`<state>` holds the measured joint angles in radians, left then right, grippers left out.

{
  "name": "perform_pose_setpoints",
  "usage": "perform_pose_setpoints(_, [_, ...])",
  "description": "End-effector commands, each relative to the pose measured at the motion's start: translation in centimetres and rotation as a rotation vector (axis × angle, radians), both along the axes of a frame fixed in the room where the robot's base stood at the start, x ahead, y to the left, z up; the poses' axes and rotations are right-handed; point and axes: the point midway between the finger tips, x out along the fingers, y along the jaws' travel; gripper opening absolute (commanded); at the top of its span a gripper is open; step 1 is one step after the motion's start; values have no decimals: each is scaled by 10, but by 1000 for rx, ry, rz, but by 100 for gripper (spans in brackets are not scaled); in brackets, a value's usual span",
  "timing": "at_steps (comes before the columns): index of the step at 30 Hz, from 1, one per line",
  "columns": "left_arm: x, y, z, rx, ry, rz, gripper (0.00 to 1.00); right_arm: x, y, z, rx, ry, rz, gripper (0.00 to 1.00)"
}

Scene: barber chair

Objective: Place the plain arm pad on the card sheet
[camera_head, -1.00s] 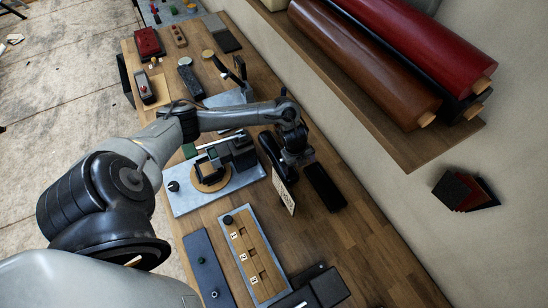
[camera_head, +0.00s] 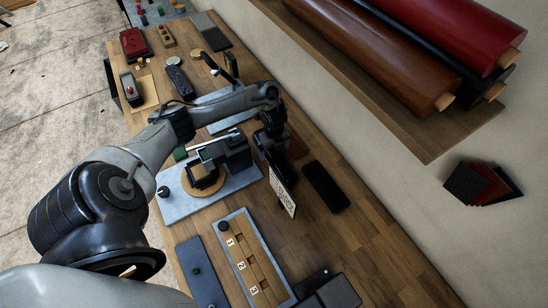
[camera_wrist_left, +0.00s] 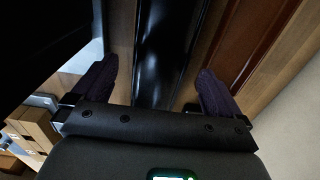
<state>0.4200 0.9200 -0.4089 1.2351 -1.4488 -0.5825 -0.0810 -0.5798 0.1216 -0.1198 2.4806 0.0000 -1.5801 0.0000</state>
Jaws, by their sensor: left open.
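My left gripper (camera_head: 272,150) points down over the middle of the bench. In the left wrist view its two dark fingers (camera_wrist_left: 157,90) are spread apart. A long glossy black pad-like piece (camera_wrist_left: 164,45) lies between and beyond them; I cannot tell whether they touch it. A red-brown piece (camera_wrist_left: 258,35) lies to its right, partly showing beside the gripper in the head view (camera_head: 297,146). Another black flat piece (camera_head: 325,187) lies to the gripper's right. Which piece is the plain arm pad is unclear. A tan sheet (camera_head: 151,97), possibly the card sheet, lies far left under a small device.
A small upright card sign (camera_head: 282,192) stands just in front of the gripper. A grey plate with a clamp-like fixture (camera_head: 225,190) is to its left. A numbered wooden tray (camera_head: 235,242) is nearer. Leather rolls (camera_head: 400,70) lie on a shelf by the wall.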

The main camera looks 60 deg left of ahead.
Motion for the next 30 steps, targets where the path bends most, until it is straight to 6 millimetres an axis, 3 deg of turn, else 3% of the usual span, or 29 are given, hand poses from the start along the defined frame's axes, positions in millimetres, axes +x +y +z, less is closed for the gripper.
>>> perform_pose_setpoints(7, [0, -1, -32, -1, 2, 1, 100, -1, -1, -4, -4, 1, 3, 100])
perform_pose_setpoints(17, [0, -1, -38, 1, 0, 0, 100, 0, 0, -4, -2, 2, 2, 100])
perform_pose_setpoints(30, [0, -1, -38, 1, 0, 0, 36, 0, 2, -4, 7, 1, -4, 100])
